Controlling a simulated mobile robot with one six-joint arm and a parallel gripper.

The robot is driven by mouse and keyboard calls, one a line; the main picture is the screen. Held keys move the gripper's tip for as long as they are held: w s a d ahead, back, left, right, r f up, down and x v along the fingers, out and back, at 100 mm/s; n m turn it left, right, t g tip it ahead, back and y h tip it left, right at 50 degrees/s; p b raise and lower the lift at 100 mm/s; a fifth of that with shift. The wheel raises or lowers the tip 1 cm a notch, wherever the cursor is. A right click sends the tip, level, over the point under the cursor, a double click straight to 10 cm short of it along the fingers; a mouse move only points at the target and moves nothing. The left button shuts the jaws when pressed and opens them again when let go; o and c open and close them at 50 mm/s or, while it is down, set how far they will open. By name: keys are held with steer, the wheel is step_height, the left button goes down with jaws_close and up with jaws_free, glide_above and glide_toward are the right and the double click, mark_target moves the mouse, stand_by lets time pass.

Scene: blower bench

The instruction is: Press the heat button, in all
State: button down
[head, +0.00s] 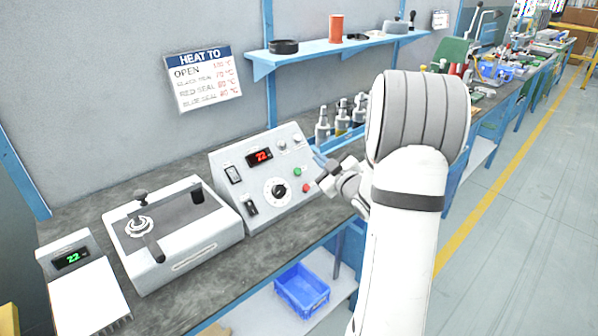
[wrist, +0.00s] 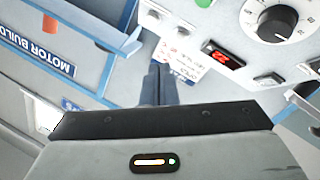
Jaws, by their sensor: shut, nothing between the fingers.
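The grey control box (head: 262,176) stands on the bench. Its sloped front carries a red digital display (head: 259,156), a large black dial (head: 279,189), switches, a green button (head: 297,172) and a red button (head: 306,188). I cannot read which button is the heat button. My gripper (head: 320,160) is shut and empty near the panel's right edge, apart from the buttons.
A grey machine with a black lever (head: 170,230) and a small box with a green display (head: 72,259) stand left of the control box. A "HEAT TO" sign (head: 202,78) hangs on the wall. Bottle-like items (head: 342,120) stand behind. A blue bin (head: 301,290) sits below.

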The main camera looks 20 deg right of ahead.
mark_target(297, 172)
steer(key=w+f+b, duration=0.1)
steer(key=f, duration=0.1)
steer(key=w+a+f+b, duration=0.1)
steer(key=w, duration=0.1)
steer(key=w+f+b, duration=0.1)
steer(key=f, duration=0.1)
steer(key=shift+w+a+f, duration=0.3)
steer(key=shift+w+a, duration=0.05)
steer(key=shift+a, duration=0.05)
steer(key=shift+w+a+f+b, duration=0.2)
steer(key=shift+w+f+b, duration=0.15)
steer(key=shift+w+b, duration=0.2)
steer(key=shift+f, duration=0.15)
stand_by(1.3)
steer(key=shift+w+a+f+b, duration=0.1)
steer(key=shift+w+f+b, duration=0.1)
steer(key=shift+b, duration=0.4)
steer(key=shift+w+a+f+b, duration=0.1)
steer(key=shift+w+f+b, duration=0.15)
steer(key=shift+b, duration=0.2)
stand_by(0.4)
steer(key=shift+r, duration=0.1)
steer(key=shift+s+d+r, duration=0.2)
steer(key=shift+s+r, duration=0.3)
steer(key=shift+r, duration=0.05)
stand_by(0.3)
